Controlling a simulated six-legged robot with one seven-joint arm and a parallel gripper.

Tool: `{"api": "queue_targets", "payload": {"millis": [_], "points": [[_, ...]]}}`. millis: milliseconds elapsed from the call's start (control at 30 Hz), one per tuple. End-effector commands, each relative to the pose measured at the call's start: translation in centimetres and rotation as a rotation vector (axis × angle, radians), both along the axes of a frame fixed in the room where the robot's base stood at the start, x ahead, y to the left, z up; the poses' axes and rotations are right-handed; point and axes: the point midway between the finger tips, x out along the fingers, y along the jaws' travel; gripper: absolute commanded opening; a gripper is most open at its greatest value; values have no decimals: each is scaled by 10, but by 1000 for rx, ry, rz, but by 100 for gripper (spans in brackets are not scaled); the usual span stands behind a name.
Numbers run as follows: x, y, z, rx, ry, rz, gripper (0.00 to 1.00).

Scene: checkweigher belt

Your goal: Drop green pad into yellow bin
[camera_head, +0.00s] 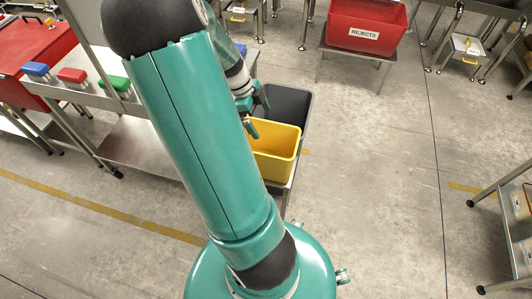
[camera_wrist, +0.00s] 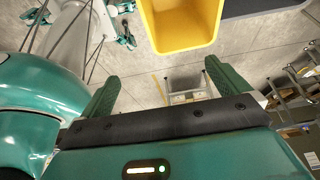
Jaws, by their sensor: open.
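A green pad (camera_head: 113,83) sits on the steel bench at the left in the head view, right of a red pad (camera_head: 72,75) and a blue pad (camera_head: 36,69). The yellow bin (camera_head: 284,164) stands right of my arm on a low stand, and my arm hides its left part. It also shows at the top of the wrist view (camera_wrist: 186,40). My gripper (camera_head: 257,112) is near the bin's upper left rim. In the wrist view my gripper (camera_wrist: 162,72) has its fingers wide apart with nothing between them. The bin's floor is not clearly visible.
A dark grey bin (camera_head: 299,100) stands just behind the yellow bin. A red bin (camera_head: 345,14) labelled REJECTS sits on a stand farther back. The steel bench (camera_head: 140,145) and a red-topped table (camera_head: 30,45) are at the left. The floor (camera_head: 385,180) right of the bins is clear.

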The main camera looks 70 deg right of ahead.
Motion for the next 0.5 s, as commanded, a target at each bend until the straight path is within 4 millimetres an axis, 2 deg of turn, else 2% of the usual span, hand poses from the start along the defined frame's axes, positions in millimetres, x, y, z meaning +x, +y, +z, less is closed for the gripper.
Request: {"api": "queue_targets", "payload": {"millis": [67,500], "points": [[-4,11,10,1,-4,1,100],[-36,68,38,2,-4,1,100]]}}
